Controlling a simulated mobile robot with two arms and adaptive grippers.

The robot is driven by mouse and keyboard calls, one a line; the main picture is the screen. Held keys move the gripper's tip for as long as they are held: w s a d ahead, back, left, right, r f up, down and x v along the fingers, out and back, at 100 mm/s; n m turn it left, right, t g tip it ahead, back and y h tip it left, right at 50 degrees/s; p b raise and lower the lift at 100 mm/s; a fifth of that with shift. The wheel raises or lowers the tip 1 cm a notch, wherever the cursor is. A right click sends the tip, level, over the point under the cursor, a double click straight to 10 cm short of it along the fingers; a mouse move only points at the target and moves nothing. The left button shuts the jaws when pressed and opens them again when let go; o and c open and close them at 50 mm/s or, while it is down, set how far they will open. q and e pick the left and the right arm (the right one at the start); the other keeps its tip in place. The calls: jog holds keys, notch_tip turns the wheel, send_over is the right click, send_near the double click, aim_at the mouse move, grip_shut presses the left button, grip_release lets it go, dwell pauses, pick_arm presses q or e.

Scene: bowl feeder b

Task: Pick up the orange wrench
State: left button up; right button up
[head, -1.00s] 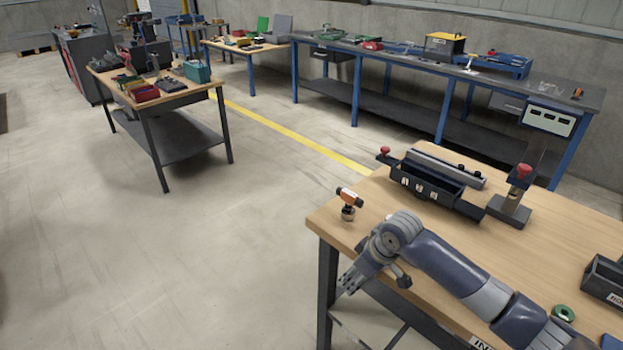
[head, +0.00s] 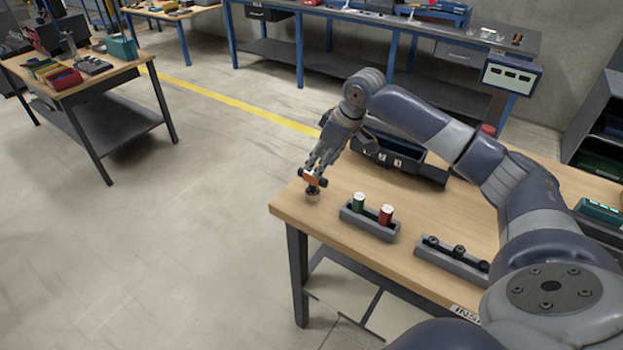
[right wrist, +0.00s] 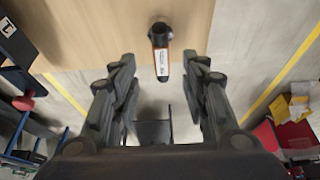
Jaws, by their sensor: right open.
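The orange wrench (head: 313,181) is a small tool with an orange body and dark ends. It stands raised on a small round support (head: 313,195) near the corner of the wooden table. My right gripper (head: 314,168) is just above it, pointing down, and partly covers it. In the right wrist view the wrench (right wrist: 161,62) shows a white label and a dark round end. It lies between the open fingertips of my right gripper (right wrist: 160,68), with a gap on both sides. My left gripper is not in view.
On the wooden table (head: 340,245), a grey holder (head: 368,226) carries a green and a red cylinder beside the wrench. Another grey holder (head: 450,259) has several dark knobs. A dark bin (head: 432,170) stands behind. The table edge is close to the wrench.

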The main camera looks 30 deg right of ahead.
aim_at(313, 186)
jog(key=shift+x, duration=0.8)
jog(key=p+x, duration=0.1)
jog(key=x, duration=0.3)
jog(key=shift+a+f+p, duration=0.15)
jog(key=shift+p, duration=0.25)
jog(key=shift+w+f, duration=0.25)
jog(key=shift+f, duration=0.15)
grip_shut()
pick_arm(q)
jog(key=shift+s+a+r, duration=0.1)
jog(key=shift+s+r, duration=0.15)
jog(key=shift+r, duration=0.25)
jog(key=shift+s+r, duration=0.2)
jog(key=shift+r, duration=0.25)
pick_arm(e)
jog(key=shift+r, duration=0.1)
